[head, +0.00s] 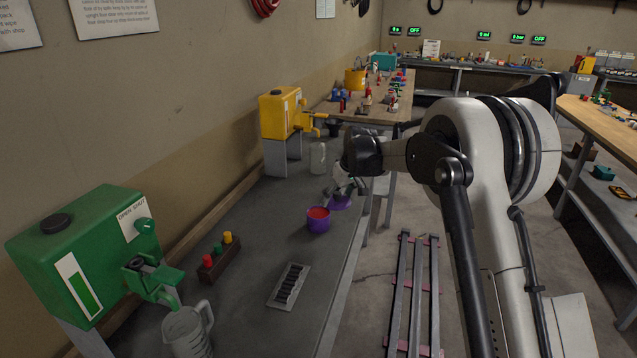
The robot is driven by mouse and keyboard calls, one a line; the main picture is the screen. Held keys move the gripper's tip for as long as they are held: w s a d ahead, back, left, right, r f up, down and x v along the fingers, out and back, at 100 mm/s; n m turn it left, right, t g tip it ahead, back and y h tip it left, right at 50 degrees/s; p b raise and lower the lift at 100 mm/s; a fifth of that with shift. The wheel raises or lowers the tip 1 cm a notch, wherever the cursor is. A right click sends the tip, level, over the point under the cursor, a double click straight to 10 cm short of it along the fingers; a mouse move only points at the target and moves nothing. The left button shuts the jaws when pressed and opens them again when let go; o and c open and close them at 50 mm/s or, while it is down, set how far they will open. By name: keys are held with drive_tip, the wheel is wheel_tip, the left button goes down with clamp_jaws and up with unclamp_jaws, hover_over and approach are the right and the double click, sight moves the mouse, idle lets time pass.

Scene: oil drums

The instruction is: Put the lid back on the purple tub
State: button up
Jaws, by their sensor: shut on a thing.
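The purple tub (318,224) stands upright and open on the grey bench, with red contents showing at its top. The purple lid (340,202) is apart from the tub, just behind it and to the right, near the bench's right edge. My gripper (340,192) is at the lid from above and is shut on it. The lid is tilted. The fingertips are small and partly hidden by my wrist, so the exact grip on the lid is hard to see.
A green dispenser (88,255) and a clear jug (187,330) stand at the front left. A block with coloured pegs (219,257) and a slotted grey tray (289,286) lie nearby. A yellow dispenser (281,114) and a whitish container (318,158) stand behind. Bare bench surrounds the tub.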

drive_tip(key=n+p, duration=0.1)
drive_tip(key=n, duration=0.1)
hover_over(316, 210)
drive_tip(key=s+d, duration=0.1)
drive_tip(key=shift+r+g+y, duration=0.15)
drive_tip(key=shift+g+y, duration=0.15)
drive_tip(key=shift+f+b, duration=1.2)
drive_tip(key=shift+f, duration=2)
drive_tip(key=shift+s+d+b, duration=0.1)
drive_tip(key=shift+s+b, duration=0.05)
drive_tip(key=shift+b, duration=0.3)
drive_tip(key=shift+f+b, duration=0.2)
drive_tip(key=shift+b, duration=0.35)
drive_tip(key=o, duration=1.3)
drive_tip(key=shift+c, duration=0.2)
drive_tip(key=shift+r, duration=0.2)
